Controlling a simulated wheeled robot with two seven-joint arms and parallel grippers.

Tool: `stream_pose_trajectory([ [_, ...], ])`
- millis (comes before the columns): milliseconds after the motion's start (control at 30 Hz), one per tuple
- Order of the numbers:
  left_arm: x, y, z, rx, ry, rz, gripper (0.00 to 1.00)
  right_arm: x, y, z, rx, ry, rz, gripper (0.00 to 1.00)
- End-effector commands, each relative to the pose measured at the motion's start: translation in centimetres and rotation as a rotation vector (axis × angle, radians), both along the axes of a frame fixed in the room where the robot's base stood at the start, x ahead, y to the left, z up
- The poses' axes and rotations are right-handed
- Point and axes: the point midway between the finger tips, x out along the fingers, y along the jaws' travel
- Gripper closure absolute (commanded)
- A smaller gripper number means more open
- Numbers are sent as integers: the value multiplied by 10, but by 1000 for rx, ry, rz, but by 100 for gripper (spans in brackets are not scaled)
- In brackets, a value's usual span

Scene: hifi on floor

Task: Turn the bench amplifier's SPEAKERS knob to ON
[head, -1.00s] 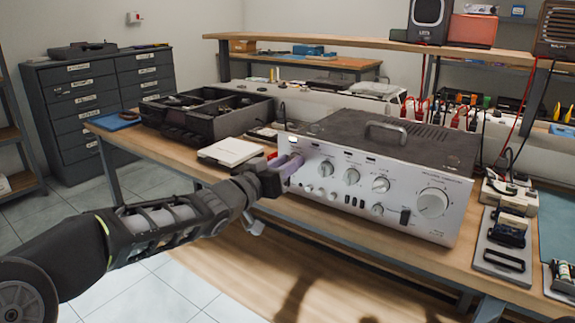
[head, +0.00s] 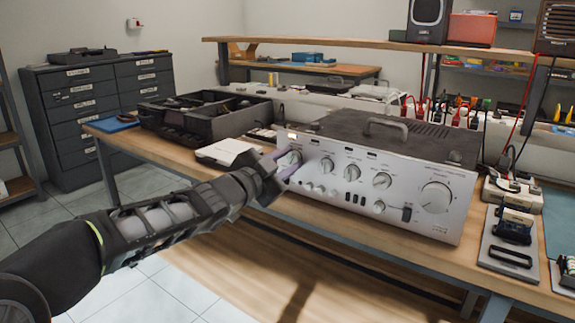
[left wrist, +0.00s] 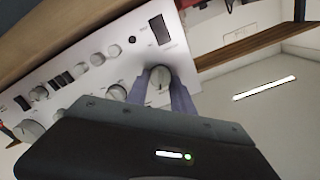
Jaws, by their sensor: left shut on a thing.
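The silver bench amplifier (head: 400,219) stands on the wooden bench with its front panel facing me. My left gripper (head: 283,164) is at the panel's left end, its two purple fingers shut around the leftmost round knob (head: 290,157). The left wrist view shows this knob (left wrist: 159,76) between the fingertips, beside a dark rectangular switch (left wrist: 160,29). The knob's face shows a pointer line. The panel lettering is too small to read, so I cannot tell the knob's label or setting. My right gripper is not in view.
More knobs (head: 353,170) sit to the right along the panel, with a large dial (head: 436,197) at its right end. A white box (head: 226,151) and a dark open tray (head: 207,118) lie left of the amplifier. Small devices (head: 510,228) stand to its right.

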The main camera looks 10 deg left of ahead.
Motion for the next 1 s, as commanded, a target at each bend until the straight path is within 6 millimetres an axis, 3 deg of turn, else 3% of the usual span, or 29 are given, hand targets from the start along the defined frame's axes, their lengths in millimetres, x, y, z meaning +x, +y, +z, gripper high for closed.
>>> stream_pose_trajectory([
  [667, 0, 0, -1, 84, -31, 0, 100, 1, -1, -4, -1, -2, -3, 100],
  [700, 0, 0, -1, 84, -31, 0, 69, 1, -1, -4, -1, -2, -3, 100],
  [933, 0, 0, -1, 82, -31, 0, 50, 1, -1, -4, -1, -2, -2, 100],
  [1000, 0, 0, -1, 82, -31, 0, 50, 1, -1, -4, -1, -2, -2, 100],
])
